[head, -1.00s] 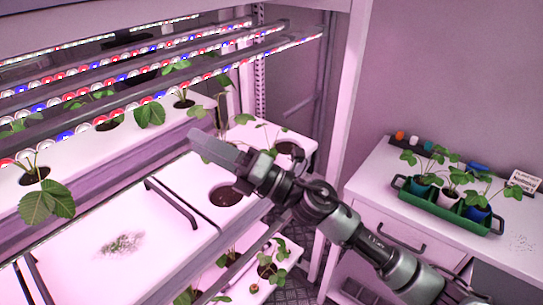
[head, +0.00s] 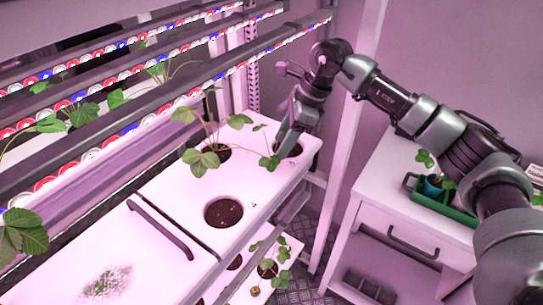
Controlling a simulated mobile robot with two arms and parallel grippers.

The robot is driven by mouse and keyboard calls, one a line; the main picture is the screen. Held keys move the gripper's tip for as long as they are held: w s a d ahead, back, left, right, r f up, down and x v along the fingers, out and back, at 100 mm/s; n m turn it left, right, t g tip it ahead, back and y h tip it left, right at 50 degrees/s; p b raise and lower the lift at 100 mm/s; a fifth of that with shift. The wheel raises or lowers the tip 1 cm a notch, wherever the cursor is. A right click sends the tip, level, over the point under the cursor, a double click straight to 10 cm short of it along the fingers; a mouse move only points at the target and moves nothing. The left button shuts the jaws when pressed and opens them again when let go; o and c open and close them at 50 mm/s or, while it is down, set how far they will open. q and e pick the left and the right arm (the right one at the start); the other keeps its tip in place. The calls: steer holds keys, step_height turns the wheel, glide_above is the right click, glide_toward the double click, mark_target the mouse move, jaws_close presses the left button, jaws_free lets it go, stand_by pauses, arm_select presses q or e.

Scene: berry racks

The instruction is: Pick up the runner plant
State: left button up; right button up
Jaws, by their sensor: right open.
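A leafy strawberry plant (head: 202,161) grows from a hole in the white rack tray (head: 170,195), with thin stems spreading to both sides. A smaller leaf cluster (head: 270,163) lies to its right, beside the far-right soil hole (head: 290,151). I cannot tell for sure which of these is the runner plant. My right gripper (head: 285,140) is open and points down over the far-right hole, close to that leaf cluster. Whether it touches the leaves is not clear. My left gripper is not in view.
An empty-looking soil hole (head: 223,211) is in front of the plant. Light bars (head: 150,112) hang over the rack at left. A lower shelf holds more plants (head: 268,267). A green tray (head: 447,212) with a blue pot stands on the white cabinet (head: 375,205) at right.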

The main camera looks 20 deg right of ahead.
mark_target(273, 158)
steer(key=shift+a+f+p, duration=0.25)
steer(key=shift+f+p, duration=0.15)
steer(key=shift+f, duration=0.05)
steer(key=x, duration=0.1)
steer(key=p+x, duration=0.1)
steer(key=x, duration=0.1)
steer(key=shift+w+f, duration=0.1)
steer(key=shift+w, duration=0.2)
steer(key=shift+a+f, duration=0.15)
steer(key=shift+f, duration=0.45)
steer(key=shift+w, duration=0.1)
steer(key=c, duration=0.9)
jaws_close()
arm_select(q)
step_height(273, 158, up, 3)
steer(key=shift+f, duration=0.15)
